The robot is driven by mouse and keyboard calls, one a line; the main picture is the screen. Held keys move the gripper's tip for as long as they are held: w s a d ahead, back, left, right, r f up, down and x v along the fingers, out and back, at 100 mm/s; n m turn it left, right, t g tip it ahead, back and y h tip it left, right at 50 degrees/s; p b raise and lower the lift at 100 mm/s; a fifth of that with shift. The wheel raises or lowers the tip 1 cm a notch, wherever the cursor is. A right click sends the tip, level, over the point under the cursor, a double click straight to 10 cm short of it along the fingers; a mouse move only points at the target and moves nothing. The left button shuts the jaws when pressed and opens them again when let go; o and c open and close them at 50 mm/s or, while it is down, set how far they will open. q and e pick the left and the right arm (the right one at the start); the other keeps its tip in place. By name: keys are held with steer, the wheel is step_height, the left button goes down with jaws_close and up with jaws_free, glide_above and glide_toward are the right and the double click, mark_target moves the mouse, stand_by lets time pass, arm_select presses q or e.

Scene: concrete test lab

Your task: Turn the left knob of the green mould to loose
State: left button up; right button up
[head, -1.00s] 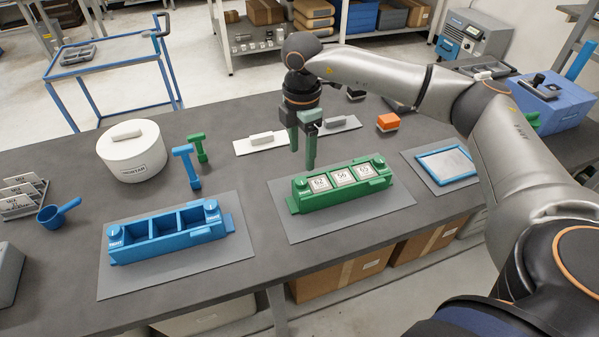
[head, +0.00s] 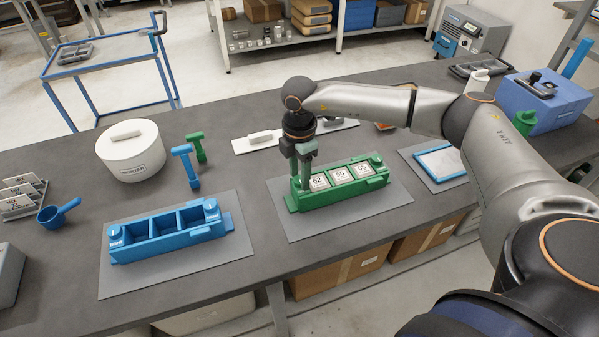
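The green mould (head: 335,197) stands on a grey mat at the middle right of the table, with three cubes labelled 62, 56 and 65 in its compartments. The mould's right knob (head: 376,158) is in plain view. My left gripper is not in view.
A blue mould (head: 168,243) with empty compartments is on a mat (head: 215,262) to the left. A framed blue tray (head: 440,163) lies to the right.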

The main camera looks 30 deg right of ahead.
jaws_close()
